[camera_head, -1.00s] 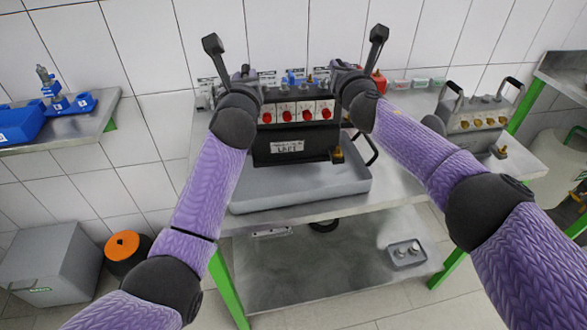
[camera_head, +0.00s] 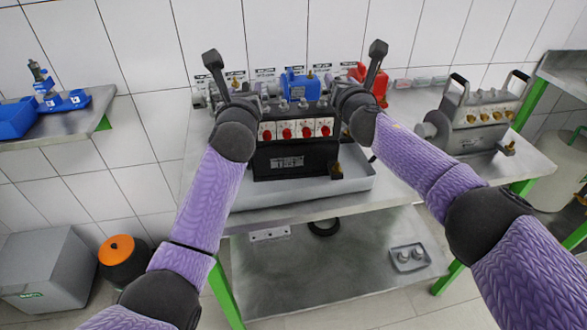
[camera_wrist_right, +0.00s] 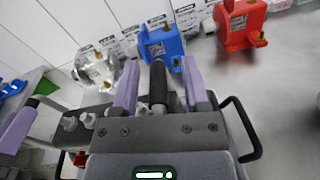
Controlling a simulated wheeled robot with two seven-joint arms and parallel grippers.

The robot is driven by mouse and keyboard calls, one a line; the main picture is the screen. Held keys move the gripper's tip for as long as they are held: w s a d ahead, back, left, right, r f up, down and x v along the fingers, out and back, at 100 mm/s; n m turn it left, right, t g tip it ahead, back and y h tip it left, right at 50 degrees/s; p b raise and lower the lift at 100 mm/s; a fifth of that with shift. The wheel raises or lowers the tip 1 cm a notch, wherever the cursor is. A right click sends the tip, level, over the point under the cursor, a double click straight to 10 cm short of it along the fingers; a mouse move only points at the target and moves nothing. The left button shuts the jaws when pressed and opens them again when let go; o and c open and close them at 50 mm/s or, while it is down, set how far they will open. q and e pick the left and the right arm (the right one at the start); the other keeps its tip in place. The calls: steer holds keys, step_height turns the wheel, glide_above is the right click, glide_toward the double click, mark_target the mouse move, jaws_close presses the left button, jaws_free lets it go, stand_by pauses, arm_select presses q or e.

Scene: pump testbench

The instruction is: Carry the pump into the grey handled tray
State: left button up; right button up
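The pump (camera_head: 300,160) is a black block with a row of red knobs on a white strip and a label on its front. It is over the grey tray (camera_head: 300,207), inside its outline; I cannot tell whether its base touches the floor. My left gripper (camera_head: 250,92) is at the pump's left top end, its fingertips mostly hidden, and appears shut on it. My right gripper (camera_head: 345,92) is at the right top end. In the right wrist view the right gripper (camera_wrist_right: 158,82) has its purple fingers on either side of the pump's black handle.
A silver unit (camera_wrist_right: 97,68), a blue unit (camera_head: 299,85) and a red unit (camera_head: 368,80) stand behind the pump by the wall. A grey handled device (camera_head: 470,120) stands to the right. A small tray (camera_head: 408,257) lies on the lower shelf.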

arm_select(q)
steer(key=shift+w, duration=0.1)
arm_select(e)
steer(key=shift+a, duration=0.1)
steer(key=shift+s, duration=0.1)
arm_select(q)
steer(key=s, duration=1.2)
steer(key=shift+d+r, duration=0.2)
steer(key=shift+r, duration=0.05)
arm_select(e)
steer(key=s+d, duration=0.1)
steer(key=s, duration=1)
steer(key=shift+s+d+r, duration=0.2)
steer(key=shift+s+d, duration=0.05)
steer(key=shift+s, duration=0.1)
